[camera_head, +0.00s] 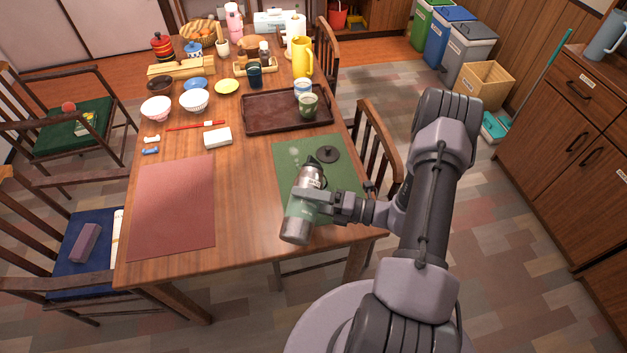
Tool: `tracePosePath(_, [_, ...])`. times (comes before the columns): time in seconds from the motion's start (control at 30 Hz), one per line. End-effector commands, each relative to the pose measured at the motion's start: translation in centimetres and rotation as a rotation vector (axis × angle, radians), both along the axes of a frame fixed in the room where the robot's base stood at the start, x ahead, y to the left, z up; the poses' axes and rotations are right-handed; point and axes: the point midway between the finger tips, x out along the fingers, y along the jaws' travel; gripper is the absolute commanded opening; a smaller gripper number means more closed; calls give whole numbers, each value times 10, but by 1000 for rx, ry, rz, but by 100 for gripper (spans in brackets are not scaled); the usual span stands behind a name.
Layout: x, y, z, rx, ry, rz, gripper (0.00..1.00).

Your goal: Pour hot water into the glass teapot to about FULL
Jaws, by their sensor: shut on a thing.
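My gripper (326,202) is shut on a silver metal flask (298,218) with a black top. The flask is held over the green mat (345,178) near the table's front edge. It appears tilted, its base toward me and its top away from me. A dark round lid with a knob (329,155) lies on the mat just beyond the flask's top. Small pale marks (294,153) show on the mat to the left of the lid. I cannot clearly make out the glass teapot, and no water stream or level can be told.
A dark brown tray (262,122) with a green cup (308,106) and a pale cup (302,88) lies behind the mat. A yellow pitcher (303,58) stands further back. A red mat (173,205) lies left, with clear wood between mats. A chair (375,150) stands close on the right.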

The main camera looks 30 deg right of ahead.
Motion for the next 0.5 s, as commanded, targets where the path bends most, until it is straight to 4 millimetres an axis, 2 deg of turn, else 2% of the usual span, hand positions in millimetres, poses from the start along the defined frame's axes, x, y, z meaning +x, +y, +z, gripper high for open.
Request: tracePosePath(0.5, [2,-1,0,17,17,0,0])
